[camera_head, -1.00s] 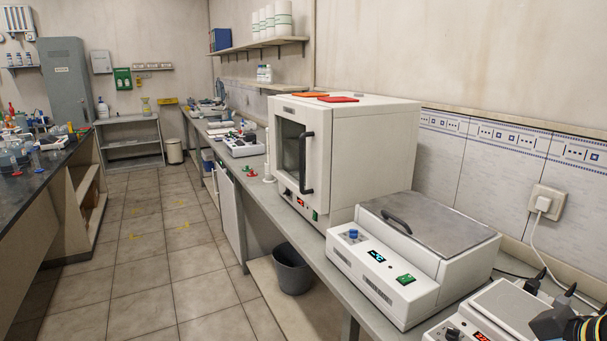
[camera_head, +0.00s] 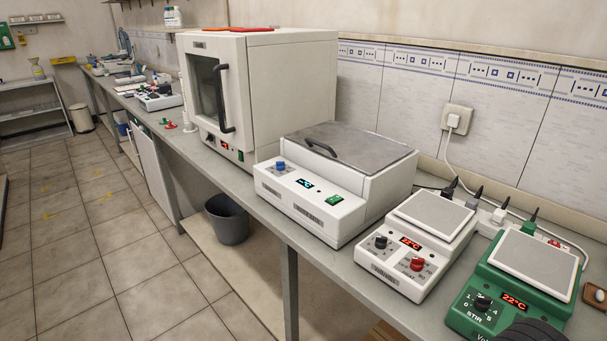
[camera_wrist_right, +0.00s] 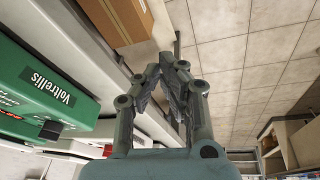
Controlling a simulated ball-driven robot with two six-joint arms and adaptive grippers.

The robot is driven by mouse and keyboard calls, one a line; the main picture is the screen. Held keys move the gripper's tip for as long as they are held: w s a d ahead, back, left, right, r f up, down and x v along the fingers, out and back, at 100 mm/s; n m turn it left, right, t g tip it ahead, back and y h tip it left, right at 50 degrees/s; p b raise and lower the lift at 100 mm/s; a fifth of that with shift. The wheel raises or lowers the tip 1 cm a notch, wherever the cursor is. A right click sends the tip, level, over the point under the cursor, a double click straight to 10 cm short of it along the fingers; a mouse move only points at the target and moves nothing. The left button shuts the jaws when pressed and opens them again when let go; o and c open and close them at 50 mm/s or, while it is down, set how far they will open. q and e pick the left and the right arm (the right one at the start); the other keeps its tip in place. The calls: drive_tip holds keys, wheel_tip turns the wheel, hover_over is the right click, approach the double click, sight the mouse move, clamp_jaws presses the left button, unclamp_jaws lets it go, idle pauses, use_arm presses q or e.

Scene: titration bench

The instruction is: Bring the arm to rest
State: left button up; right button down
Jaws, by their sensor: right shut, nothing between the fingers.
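My right gripper (camera_wrist_right: 172,65) shows in the right wrist view with its grey jointed fingers together and nothing between them. It is in open space beside the bench edge, with the tiled floor behind it. A green hotplate stirrer (camera_wrist_right: 45,85) marked "Voltrellis" is to its left, apart from the fingers. In the head view a dark ridged part, likely of my arm, covers the lower front of the green stirrer (camera_head: 535,265). My left gripper is in neither view.
On the bench (camera_head: 270,227) stand a white hotplate (camera_head: 435,230), a lidded white bath (camera_head: 340,180) and an oven (camera_head: 290,90). Cables run behind them. A dark bin (camera_head: 228,220) stands below. In the wrist view a cardboard box (camera_wrist_right: 120,20) is near the fingers. The floor aisle (camera_head: 90,240) is clear.

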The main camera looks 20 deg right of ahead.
drive_tip(key=s+d+f+g+b, duration=0.1)
drive_tip(key=s+f+b, duration=0.3)
drive_tip(key=f, duration=1)
drive_tip(key=s+d+f+b, duration=0.1)
drive_tip(key=s+f+b, duration=0.25)
drive_tip(key=f, duration=1.05)
drive_tip(key=s+f+g+b, duration=0.1)
drive_tip(key=s+f+b, duration=0.6)
drive_tip(key=s+f, duration=0.7)
wheel_tip(320, 180, down, 2)
drive_tip(key=shift+s+d, duration=0.15)
